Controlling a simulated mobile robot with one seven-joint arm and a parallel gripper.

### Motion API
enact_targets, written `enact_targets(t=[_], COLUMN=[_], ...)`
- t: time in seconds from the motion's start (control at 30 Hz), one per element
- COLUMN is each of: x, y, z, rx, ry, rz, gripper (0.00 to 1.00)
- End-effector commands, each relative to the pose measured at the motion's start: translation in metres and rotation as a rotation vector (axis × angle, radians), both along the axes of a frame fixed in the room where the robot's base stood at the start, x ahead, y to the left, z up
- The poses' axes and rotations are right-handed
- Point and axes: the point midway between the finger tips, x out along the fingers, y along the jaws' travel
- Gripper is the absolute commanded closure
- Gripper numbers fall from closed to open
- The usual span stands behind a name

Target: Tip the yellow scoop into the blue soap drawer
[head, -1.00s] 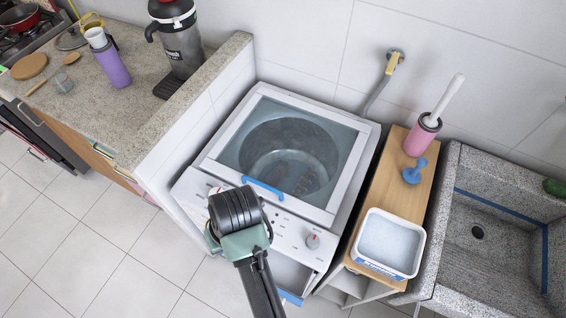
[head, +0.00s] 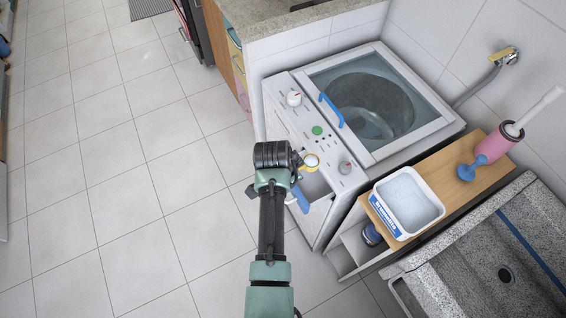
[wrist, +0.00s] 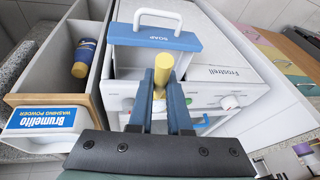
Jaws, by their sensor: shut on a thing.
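My gripper (wrist: 161,92) is shut on the yellow scoop (wrist: 164,68), whose yellow end stands up between the blue fingers in the wrist view. In the head view the scoop (head: 311,161) shows as a yellow rim around a pale inside, beside my gripper (head: 298,160) and over the washing machine's front. The blue soap drawer (wrist: 155,40), marked SOAP with a white handle, is pulled out. Its blue front (head: 300,199) is low in front of the machine in the head view. My fingers hide part of its inside in the wrist view. I cannot tell how far above the drawer the scoop is.
The washing machine (head: 330,140) has a closed glass lid. An open tub of washing powder (head: 408,204) stands on a wooden shelf (head: 450,172) with a blue plunger-like thing (head: 474,166) and a pink holder (head: 492,146). A stone sink (head: 500,250) is at the right. Floor at the left is clear.

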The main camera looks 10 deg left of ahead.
Motion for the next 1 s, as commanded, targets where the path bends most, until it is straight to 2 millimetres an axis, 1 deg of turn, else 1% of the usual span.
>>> enact_targets(t=[0.03,0.1,0.2,0.3,0.57,1.0], x=[0.011,0.02,0.029,0.033,0.034,0.031], y=[0.009,0.015,0.022,0.026,0.026,0.024], z=[-0.003,-0.006,-0.009,-0.011,-0.018,-0.045], rx=[-0.01,-0.022,-0.034,-0.04,-0.019,0.103], ry=[-0.01,-0.022,-0.031,-0.036,-0.064,-0.206], rz=[-0.044,-0.104,-0.16,-0.191,-0.211,-0.215], gripper=[1.0,1.0,1.0,1.0,1.0,1.0])
